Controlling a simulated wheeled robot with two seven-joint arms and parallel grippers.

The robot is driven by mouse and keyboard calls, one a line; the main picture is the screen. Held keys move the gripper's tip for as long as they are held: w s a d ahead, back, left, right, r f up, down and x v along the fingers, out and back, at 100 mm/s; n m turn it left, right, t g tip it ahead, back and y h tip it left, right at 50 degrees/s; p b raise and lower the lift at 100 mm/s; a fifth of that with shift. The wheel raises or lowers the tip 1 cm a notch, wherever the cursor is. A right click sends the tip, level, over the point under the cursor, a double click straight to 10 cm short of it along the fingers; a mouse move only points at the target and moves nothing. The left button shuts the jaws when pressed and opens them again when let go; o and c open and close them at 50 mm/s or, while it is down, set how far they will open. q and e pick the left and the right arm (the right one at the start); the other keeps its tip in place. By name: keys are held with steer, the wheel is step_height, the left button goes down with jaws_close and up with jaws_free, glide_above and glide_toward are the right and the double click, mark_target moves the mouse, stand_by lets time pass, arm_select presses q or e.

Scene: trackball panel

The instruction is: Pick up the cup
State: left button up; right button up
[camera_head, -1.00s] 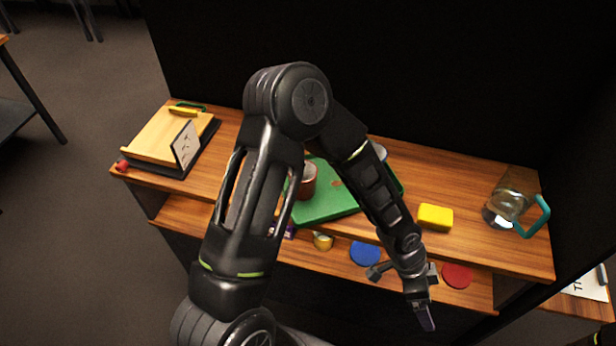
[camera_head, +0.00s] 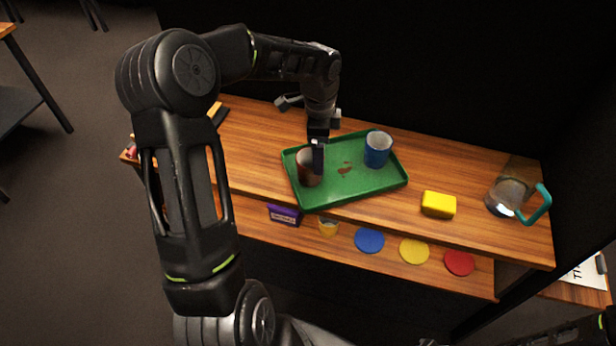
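A brown cup (camera_head: 306,172) stands at the left end of a green tray (camera_head: 345,196). A blue cup (camera_head: 377,150) stands at the tray's back right. My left gripper (camera_head: 318,157) hangs pointing down at the brown cup's right side and covers part of it. One dark finger shows clearly; I cannot tell the gap between the fingers or whether it touches the cup.
A yellow block (camera_head: 438,204) and a glass jug with a teal handle (camera_head: 538,204) stand right of the tray. Blue (camera_head: 369,240), yellow (camera_head: 414,251) and red (camera_head: 459,263) discs lie on the lower shelf with a purple box (camera_head: 284,215). A dark panel rises behind.

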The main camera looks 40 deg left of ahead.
mark_target(311, 157)
arm_select(q)
steer(key=shift+s+a, duration=0.85)
steer(key=shift+w, duration=0.1)
arm_select(e)
steer(key=shift+w+a+r, duration=0.15)
steer(key=shift+w+a, duration=0.05)
steer(key=shift+a, duration=0.2)
arm_select(q)
steer(key=shift+f, duration=0.1)
steer(key=shift+f, duration=1.25)
arm_select(e)
steer(key=shift+r, duration=0.15)
arm_select(q)
steer(key=shift+f+p, duration=0.85)
steer(key=shift+f, duration=1.8)
arm_select(e)
steer(key=shift+s+r, duration=0.15)
steer(key=shift+r, duration=0.45)
